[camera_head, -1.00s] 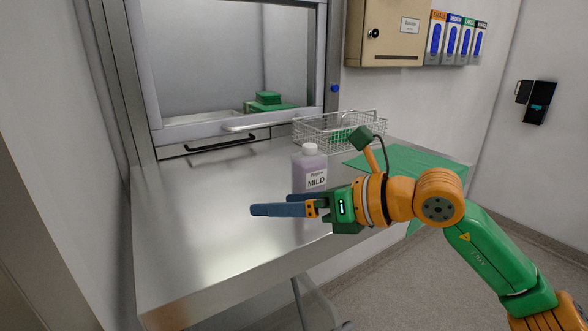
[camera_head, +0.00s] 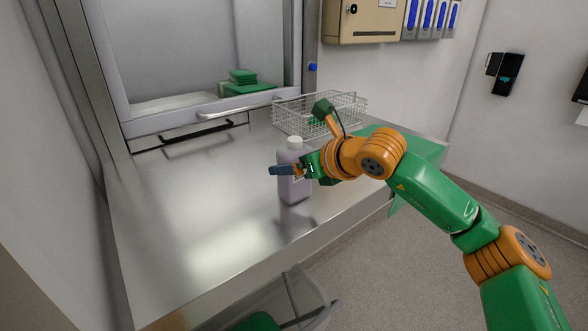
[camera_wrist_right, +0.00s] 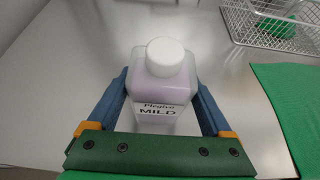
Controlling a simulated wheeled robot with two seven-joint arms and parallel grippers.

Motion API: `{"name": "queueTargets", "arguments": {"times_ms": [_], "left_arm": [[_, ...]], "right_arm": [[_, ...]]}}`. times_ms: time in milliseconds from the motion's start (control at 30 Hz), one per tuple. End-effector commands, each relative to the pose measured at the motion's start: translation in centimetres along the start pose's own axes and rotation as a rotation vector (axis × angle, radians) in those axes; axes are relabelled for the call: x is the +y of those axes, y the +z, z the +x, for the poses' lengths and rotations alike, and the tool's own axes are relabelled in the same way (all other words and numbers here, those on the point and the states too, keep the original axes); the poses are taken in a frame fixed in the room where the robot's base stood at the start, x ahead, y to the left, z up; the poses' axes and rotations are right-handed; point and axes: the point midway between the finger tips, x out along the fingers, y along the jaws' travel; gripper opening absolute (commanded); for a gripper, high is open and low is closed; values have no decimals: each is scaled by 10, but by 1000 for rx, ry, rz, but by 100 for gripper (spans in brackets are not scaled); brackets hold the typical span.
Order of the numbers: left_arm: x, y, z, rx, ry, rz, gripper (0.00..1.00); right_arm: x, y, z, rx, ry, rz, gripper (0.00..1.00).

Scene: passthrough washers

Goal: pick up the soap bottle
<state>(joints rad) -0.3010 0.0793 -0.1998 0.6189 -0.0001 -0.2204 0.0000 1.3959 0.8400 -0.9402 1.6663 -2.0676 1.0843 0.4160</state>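The soap bottle (camera_head: 294,185) is a clear bottle of pale purple liquid with a white cap. It stands upright on the steel counter; its label reads "MILD" in the right wrist view (camera_wrist_right: 163,92). My right gripper (camera_head: 281,170) comes in from the right at the upper body of the bottle. In the right wrist view its two blue fingers (camera_wrist_right: 162,90) are wide apart, one on each side of the bottle, very close to it. I see no clear grip. The gripper partly hides the bottle in the head view. My left gripper is not in view.
A wire basket (camera_head: 320,112) with something green stands behind the bottle. A green cloth (camera_head: 420,146) lies at the counter's right end. A pass-through hatch (camera_head: 190,60) is at the back. The steel counter (camera_head: 190,210) is clear to the left of the bottle.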

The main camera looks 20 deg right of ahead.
Motion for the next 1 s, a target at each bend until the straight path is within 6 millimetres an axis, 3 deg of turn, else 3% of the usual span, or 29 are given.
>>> {"name": "queueTargets", "arguments": {"times_ms": [33, 200, 300, 667, 800, 1000], "left_arm": [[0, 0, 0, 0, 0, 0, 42], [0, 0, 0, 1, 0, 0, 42], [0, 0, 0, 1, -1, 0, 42], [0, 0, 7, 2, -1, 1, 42], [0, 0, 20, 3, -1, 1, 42], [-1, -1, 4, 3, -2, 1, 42]], "right_arm": [[0, 0, 0, 0, 0, 0, 68], [0, 0, 0, -1, 0, 0, 22], [0, 0, 0, -1, 1, 0, 0], [0, 8, -4, -7, 1, -1, 0], [0, 29, -15, -10, 1, 0, 0], [-44, 83, -41, -7, 0, 5, 0]]}}
